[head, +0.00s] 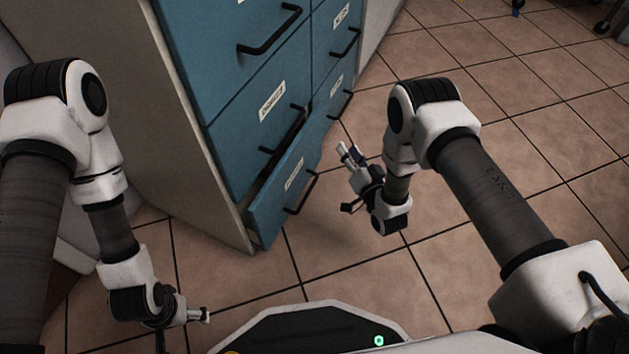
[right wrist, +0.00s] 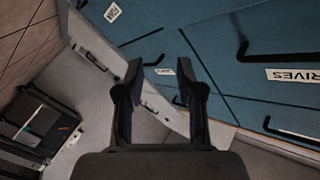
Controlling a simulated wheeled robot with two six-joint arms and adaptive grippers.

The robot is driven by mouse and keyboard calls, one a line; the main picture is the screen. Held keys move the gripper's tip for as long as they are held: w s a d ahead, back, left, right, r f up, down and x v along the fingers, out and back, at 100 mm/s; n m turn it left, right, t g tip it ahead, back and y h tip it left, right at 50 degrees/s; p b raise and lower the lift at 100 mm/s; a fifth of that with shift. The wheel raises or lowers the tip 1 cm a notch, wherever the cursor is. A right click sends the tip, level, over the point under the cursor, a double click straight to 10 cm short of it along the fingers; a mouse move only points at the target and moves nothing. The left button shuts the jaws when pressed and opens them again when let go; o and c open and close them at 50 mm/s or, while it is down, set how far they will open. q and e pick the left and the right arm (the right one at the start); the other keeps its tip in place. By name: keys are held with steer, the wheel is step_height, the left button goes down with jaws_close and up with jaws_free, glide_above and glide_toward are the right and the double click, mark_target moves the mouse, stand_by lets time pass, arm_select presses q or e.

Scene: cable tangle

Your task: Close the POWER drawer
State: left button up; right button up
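A blue cabinet has a bottom drawer (head: 285,195) standing partly pulled out, with a dark gap above its front. It has a black bar handle (head: 302,194) and a white label too small to read surely, so I cannot confirm it is the POWER drawer. My right gripper (head: 350,180) is open and empty, to the right of this drawer and apart from it. Its two spread fingers show in the right wrist view (right wrist: 160,75), with blue drawer fronts beyond. My left gripper (head: 204,315) is low at the left, in front of the cabinet, its fingers mostly hidden.
Other blue drawers with black handles (head: 270,32) appear shut above and beside the open one. One label in the right wrist view reads DRIVES (right wrist: 294,76). A dark shelf-like object (right wrist: 40,120) shows at left there.

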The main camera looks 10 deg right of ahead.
steer(key=n, duration=0.5)
steer(key=n+g+y+b, duration=0.4)
steer(key=n, duration=2.1)
glide_toward(309, 191)
steer(key=w+a+f, duration=0.2)
steer(key=b+x, duration=0.1)
steer(key=x, duration=0.2)
steer(key=b+x, duration=0.2)
steer(key=x, duration=0.2)
steer(key=shift+w+d+r, duration=0.2)
steer(key=shift+w, duration=0.1)
steer(key=shift+r, duration=0.15)
jaws_close()
